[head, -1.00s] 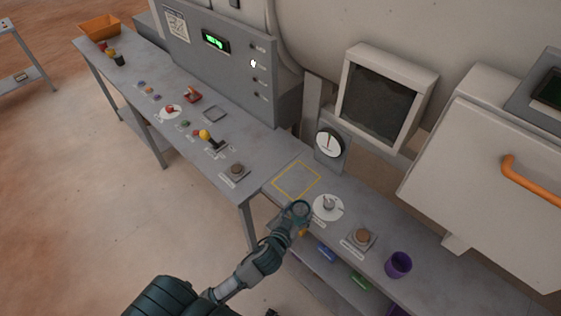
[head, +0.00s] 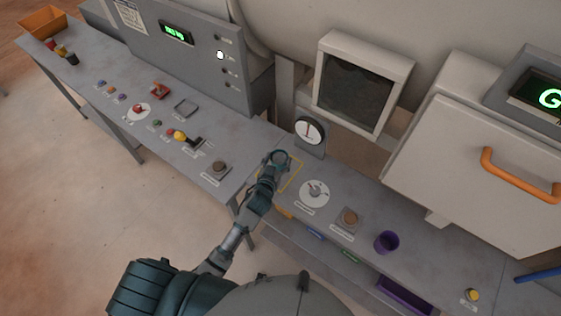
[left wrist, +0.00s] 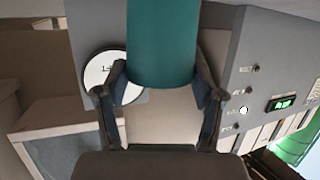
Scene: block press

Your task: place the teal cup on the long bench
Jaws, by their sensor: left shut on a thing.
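The teal cup (left wrist: 163,45) fills the top middle of the left wrist view, between the two fingers. In the head view only its round rim (head: 281,156) shows, at the end of my arm. My left gripper (head: 278,163) is shut on the cup and holds it over the yellow-outlined square (head: 294,178). Whether the cup touches the surface there cannot be told. A long grey bench (head: 232,150) with several controls runs to the upper left, and a second bench (head: 262,212) joins its near end. My right gripper is not in view.
A dial gauge (head: 309,131) stands behind the square. A white disc with a knob (head: 314,193), a brown button (head: 349,217) and a purple cup (head: 387,242) stand to the right. An orange bin (head: 42,20) is at the far left end.

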